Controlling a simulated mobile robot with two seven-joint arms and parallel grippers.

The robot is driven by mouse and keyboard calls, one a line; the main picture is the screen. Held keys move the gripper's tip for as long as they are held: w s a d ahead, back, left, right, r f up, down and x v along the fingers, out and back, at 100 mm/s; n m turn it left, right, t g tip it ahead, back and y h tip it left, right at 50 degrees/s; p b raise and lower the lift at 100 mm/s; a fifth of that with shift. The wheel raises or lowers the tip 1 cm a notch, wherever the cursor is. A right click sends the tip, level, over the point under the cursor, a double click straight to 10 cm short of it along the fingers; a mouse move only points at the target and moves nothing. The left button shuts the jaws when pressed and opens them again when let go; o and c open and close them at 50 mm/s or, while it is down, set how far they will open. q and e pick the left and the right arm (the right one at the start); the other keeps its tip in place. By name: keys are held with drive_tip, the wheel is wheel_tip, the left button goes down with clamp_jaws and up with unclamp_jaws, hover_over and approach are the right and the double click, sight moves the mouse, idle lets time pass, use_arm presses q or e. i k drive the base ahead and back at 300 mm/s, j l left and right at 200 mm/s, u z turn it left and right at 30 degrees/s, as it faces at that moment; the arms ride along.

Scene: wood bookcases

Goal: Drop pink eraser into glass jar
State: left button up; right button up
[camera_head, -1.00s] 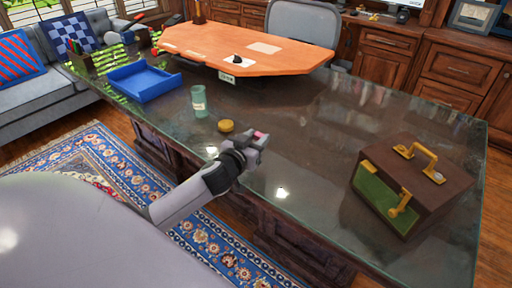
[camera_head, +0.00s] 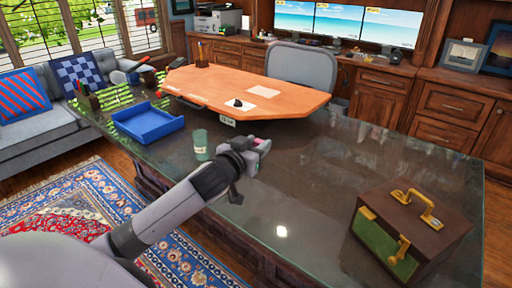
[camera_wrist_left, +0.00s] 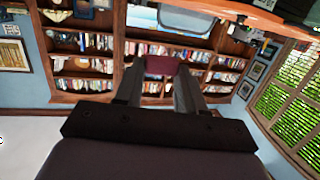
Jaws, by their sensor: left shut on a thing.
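My left gripper (camera_head: 260,147) is shut on the pink eraser (camera_head: 265,144) and holds it above the dark glass-topped desk. The eraser also shows between the fingers in the left wrist view (camera_wrist_left: 160,65). The glass jar (camera_head: 201,145), greenish with a pale label, stands upright on the desk to the left of my gripper. My wrist is beside it in the head view, with the gripper to the right of the jar and apart from it. The round yellow lid seen earlier is hidden behind my arm. My right gripper is not in view.
A blue tray (camera_head: 148,122) lies left of the jar. A brown case with gold handles (camera_head: 425,215) stands at the desk's right. An orange desk board (camera_head: 225,92) with papers is at the back. The desk middle, right of my gripper, is clear.

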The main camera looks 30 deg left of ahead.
sight(205, 156)
drive_tip(key=j, duration=1.35)
